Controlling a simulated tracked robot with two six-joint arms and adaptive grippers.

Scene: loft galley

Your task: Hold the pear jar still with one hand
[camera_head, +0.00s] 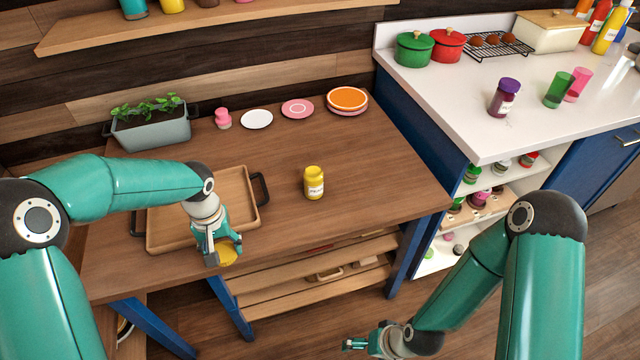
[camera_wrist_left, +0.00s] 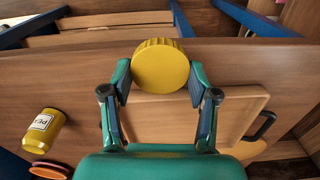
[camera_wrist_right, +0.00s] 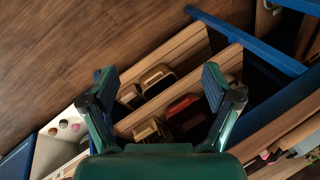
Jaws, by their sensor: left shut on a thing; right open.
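The pear jar (camera_head: 314,184), yellow with a white label, stands upright on the wooden table right of the tray. It also shows at the left edge of the left wrist view (camera_wrist_left: 36,141), its label partly readable. My left gripper (camera_head: 222,252) is shut on a round yellow ridged lid (camera_wrist_left: 160,66), near the table's front edge and left of the jar. My right gripper (camera_head: 352,344) is open and empty, low in front of the table and well away from the jar. Its two fingers stand apart in the right wrist view (camera_wrist_right: 158,82).
A wooden tray (camera_head: 240,172) with dark handles lies behind my left gripper. A planter (camera_head: 152,132), a pink item (camera_head: 223,118) and plates (camera_head: 257,119) line the table's back. Open drawers (camera_wrist_right: 190,62) lie below my right gripper. The tabletop around the jar is clear.

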